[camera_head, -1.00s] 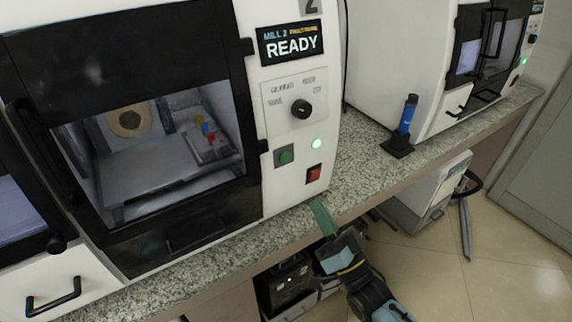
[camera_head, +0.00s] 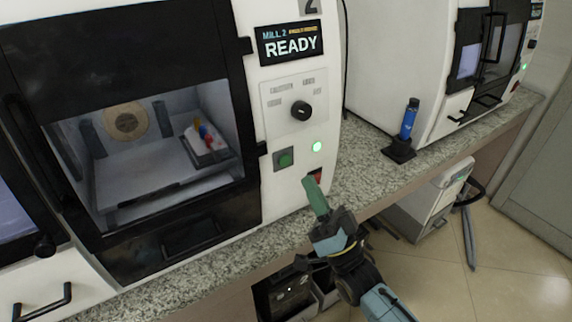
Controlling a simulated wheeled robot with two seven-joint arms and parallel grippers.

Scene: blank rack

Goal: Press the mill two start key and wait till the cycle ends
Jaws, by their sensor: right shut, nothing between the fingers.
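Mill two is the white machine with a black-framed door (camera_head: 225,130); its display (camera_head: 290,43) reads "MILL 2" and "READY". The green start key (camera_head: 284,158) sits in a dark square at the lower left of the control panel. A lit green lamp (camera_head: 317,146) is up and right of it. A red switch (camera_head: 316,174) below the lamp is partly hidden by my right gripper (camera_head: 309,182). The right gripper is shut and empty, its green fingers pointing up at the panel, below and right of the green key. I cannot tell whether it touches the panel. My left gripper is not in view.
A black knob (camera_head: 301,111) is above the lamp. A blue bottle-like item (camera_head: 409,119) stands in a black holder on the speckled counter (camera_head: 365,170). Another white mill (camera_head: 425,60) stands at the right. Inside mill two is a tray with small coloured pieces (camera_head: 206,146).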

